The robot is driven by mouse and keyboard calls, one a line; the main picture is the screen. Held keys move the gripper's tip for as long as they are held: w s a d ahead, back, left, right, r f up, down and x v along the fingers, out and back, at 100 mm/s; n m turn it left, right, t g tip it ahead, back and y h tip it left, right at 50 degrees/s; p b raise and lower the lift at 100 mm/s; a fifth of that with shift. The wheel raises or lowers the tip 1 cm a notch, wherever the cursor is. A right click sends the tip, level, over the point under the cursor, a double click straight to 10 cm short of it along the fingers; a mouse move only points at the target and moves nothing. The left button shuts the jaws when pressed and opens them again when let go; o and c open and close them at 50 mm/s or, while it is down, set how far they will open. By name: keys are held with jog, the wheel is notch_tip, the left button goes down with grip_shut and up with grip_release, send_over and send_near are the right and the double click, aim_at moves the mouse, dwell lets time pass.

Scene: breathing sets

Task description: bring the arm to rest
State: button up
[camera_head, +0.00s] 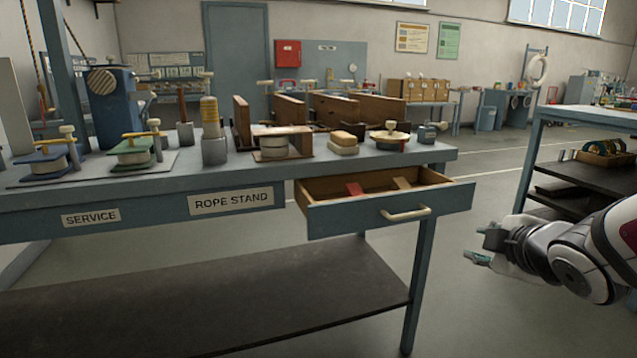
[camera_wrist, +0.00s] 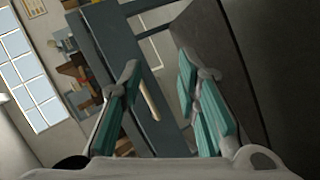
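My gripper (camera_head: 480,248) is at the right of the head view, in free air to the right of the bench's open drawer (camera_head: 340,208). Its two teal-padded fingers are apart, with nothing between them. The wrist view also shows my gripper (camera_wrist: 163,90) open, its fingers spread. Behind the fingers there I see the drawer's pale handle (camera_wrist: 149,98). My arm (camera_head: 590,255) reaches in from the right edge of the head view, bent and clear of the bench.
The blue bench (camera_head: 150,205) holds several fittings and wooden blocks on top, with a dark lower shelf (camera_head: 200,295). The drawer sticks out towards my gripper and holds a red piece (camera_head: 354,188). Another table (camera_head: 575,117) stands at the right behind my arm. Floor between them is clear.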

jog(key=s+a+f+m+g, duration=0.1)
jog(key=s+a+m+g, duration=0.3)
jog(key=s, duration=0.7)
jog(key=s+a+m+g+y, duration=0.1)
jog(key=s+a+m+g, duration=0.4)
jog(key=s, duration=0.6)
jog(key=s+a+f+m+g, duration=0.1)
jog(key=s+m+g, duration=0.3)
jog(key=s, duration=0.7)
notch_tip(320, 180, up, 33)
jog(key=t+p, duration=0.5)
jog(key=p, duration=2.7)
jog(key=shift+d+r+m, duration=0.15)
jog(key=shift+m, duration=0.25)
